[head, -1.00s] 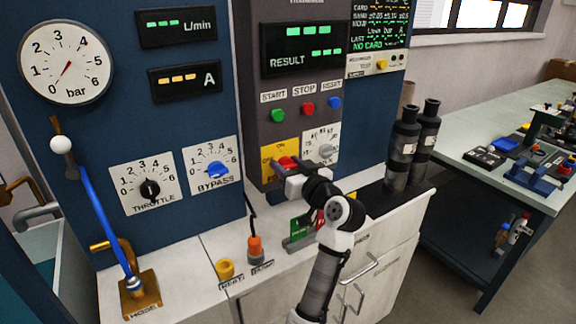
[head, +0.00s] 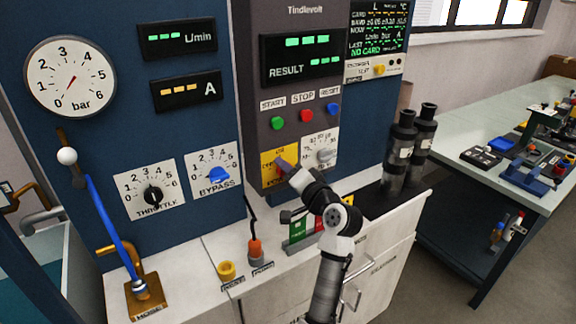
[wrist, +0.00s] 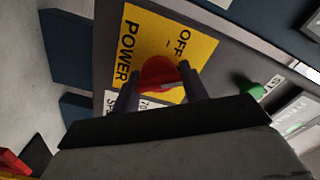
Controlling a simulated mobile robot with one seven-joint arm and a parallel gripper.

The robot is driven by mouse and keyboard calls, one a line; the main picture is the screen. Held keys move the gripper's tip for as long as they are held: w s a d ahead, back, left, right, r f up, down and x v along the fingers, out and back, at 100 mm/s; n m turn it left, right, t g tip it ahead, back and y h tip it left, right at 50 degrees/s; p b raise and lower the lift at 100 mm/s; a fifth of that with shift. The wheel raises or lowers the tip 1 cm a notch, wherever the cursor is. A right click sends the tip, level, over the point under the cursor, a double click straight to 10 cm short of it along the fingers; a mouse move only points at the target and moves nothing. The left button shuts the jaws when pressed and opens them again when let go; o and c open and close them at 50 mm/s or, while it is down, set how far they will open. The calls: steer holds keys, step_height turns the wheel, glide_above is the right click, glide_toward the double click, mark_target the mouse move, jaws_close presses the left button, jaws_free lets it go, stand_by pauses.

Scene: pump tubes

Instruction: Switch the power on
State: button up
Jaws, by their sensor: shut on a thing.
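The power switch is a red knob (wrist: 158,72) on a yellow plate (wrist: 160,38) lettered POWER and OFF. In the head view the plate (head: 268,158) is low on the grey panel, and my gripper hides the knob. My gripper (head: 284,165) reaches the plate from the front right. In the wrist view my gripper's two dark fingers (wrist: 159,76) stand on either side of the knob and are shut on it. I cannot tell exactly which mark the knob points to.
Right of the plate is a white dial (head: 325,156). Above are green (head: 278,123), red (head: 306,116) and blue (head: 334,109) buttons. Two dark cylinders (head: 400,150) stand on the counter to the right. A green block (head: 297,230) and an orange plug (head: 255,248) are below.

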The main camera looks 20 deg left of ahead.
steer(key=m+p, duration=0.3)
steer(key=m, duration=0.1)
steer(key=shift+m+p, duration=0.75)
steer(key=shift+m, duration=0.45)
steer(key=shift+f, duration=0.1)
steer(key=o, duration=1)
